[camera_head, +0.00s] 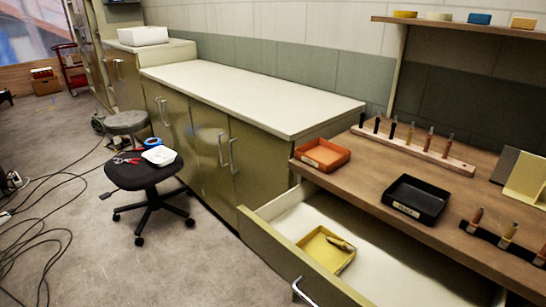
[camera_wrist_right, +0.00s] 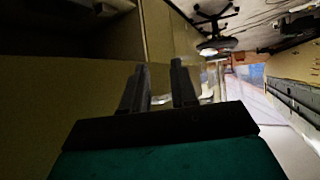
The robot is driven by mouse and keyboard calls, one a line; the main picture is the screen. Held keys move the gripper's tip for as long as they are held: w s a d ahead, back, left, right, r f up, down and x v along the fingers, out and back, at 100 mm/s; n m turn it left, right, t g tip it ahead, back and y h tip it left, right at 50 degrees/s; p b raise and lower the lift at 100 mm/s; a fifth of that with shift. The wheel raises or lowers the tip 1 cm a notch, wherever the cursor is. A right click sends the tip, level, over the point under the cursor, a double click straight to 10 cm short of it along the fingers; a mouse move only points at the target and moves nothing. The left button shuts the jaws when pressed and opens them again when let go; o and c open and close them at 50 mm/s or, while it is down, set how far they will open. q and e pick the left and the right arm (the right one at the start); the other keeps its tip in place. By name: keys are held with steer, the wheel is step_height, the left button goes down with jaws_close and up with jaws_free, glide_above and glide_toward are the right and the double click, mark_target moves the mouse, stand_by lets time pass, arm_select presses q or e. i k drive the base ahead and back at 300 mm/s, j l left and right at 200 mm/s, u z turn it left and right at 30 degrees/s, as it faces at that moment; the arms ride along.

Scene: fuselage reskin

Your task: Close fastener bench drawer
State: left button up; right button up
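The fastener bench drawer (camera_head: 285,260) stands pulled out below the wooden bench top, at the bottom of the head view. Its front is olive, its inside pale, and a silver handle (camera_head: 303,291) shows at the lower edge. A yellow tray (camera_head: 325,252) with a small dark-yellow item lies in it. My right gripper (camera_wrist_right: 159,82) shows only in the right wrist view, its two dark fingers apart. An olive panel (camera_wrist_right: 65,100) is close to the fingers, and a blurred pale metallic piece shows beside and behind them. I cannot tell whether they touch it. My left gripper is not in view.
The bench top (camera_head: 370,185) holds an orange tray (camera_head: 322,154), a black tray (camera_head: 415,199) and racks of fasteners. A white-topped cabinet (camera_head: 250,95) stands beyond it. A black stool (camera_head: 145,172) and loose cables (camera_head: 40,225) occupy the floor at the left.

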mark_target(390, 267)
steer(key=i+j, duration=0.2)
steer(key=j, duration=0.15)
steer(key=i+j+z, duration=0.15)
steer(key=j, duration=0.2)
steer(key=i+j, duration=0.2)
steer(key=j, duration=0.15)
steer(key=z, duration=2.05)
steer(key=j, duration=0.1)
